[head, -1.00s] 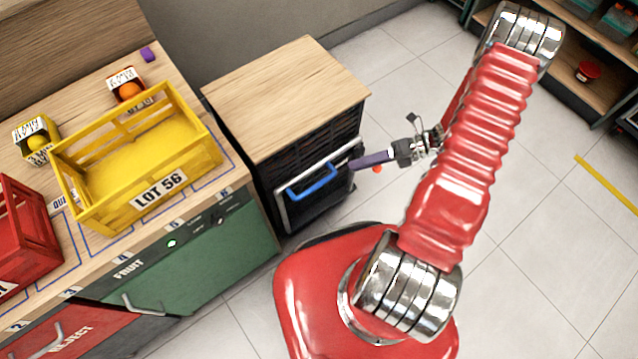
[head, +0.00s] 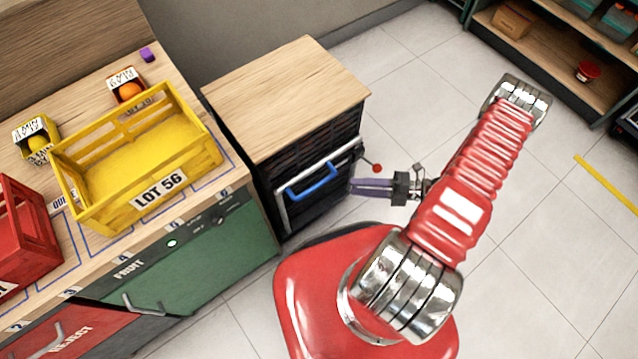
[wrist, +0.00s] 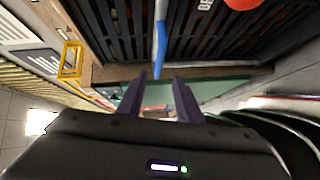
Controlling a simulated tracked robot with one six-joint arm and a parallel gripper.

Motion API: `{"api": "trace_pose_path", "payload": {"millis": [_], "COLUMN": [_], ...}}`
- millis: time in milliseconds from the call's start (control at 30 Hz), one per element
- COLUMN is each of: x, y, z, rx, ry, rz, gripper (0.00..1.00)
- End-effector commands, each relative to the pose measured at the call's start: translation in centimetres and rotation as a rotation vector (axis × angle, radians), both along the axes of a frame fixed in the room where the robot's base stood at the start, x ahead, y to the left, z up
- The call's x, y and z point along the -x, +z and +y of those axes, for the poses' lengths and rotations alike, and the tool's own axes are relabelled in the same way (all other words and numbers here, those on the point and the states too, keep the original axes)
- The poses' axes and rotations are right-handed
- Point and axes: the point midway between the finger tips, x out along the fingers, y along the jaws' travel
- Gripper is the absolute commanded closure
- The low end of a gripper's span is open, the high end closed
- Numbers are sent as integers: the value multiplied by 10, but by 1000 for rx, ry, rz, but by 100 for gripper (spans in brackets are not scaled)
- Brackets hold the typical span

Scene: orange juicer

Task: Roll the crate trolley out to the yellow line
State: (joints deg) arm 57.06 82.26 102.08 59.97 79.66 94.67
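The crate trolley (head: 290,222) is a stack of dark slatted crates under a wooden top (head: 290,95), standing beside the bench. A blue handle (head: 313,184) in a pale frame is on its front; its bar also shows in the wrist view (wrist: 160,45). A red ball knob (head: 376,168) on a thin rod sticks out at the trolley's right; the wrist view shows a red ball (wrist: 242,3) at the top edge. My gripper (head: 353,187) is open and empty, right of the handle and apart from it. The yellow line (head: 607,184) is on the floor at far right.
The bench on the left bears a yellow crate (head: 190,158), a red crate (head: 28,240) and small boxes of fruit. A shelf unit (head: 545,55) stands at the back right. The tiled floor between trolley and yellow line is clear apart from my arm.

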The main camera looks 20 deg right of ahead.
Motion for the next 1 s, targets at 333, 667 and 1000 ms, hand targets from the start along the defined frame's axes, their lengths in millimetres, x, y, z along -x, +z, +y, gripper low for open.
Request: {"api": "trace_pose_path", "payload": {"millis": [333,667,1000], "x": [-10,-29,-47], "y": [-3,-9,-16], "z": [22,60,97], "rx": [0,0,0], "ry": [4,4,4], "rz": [1,1,1], "gripper": [68,68,68]}}
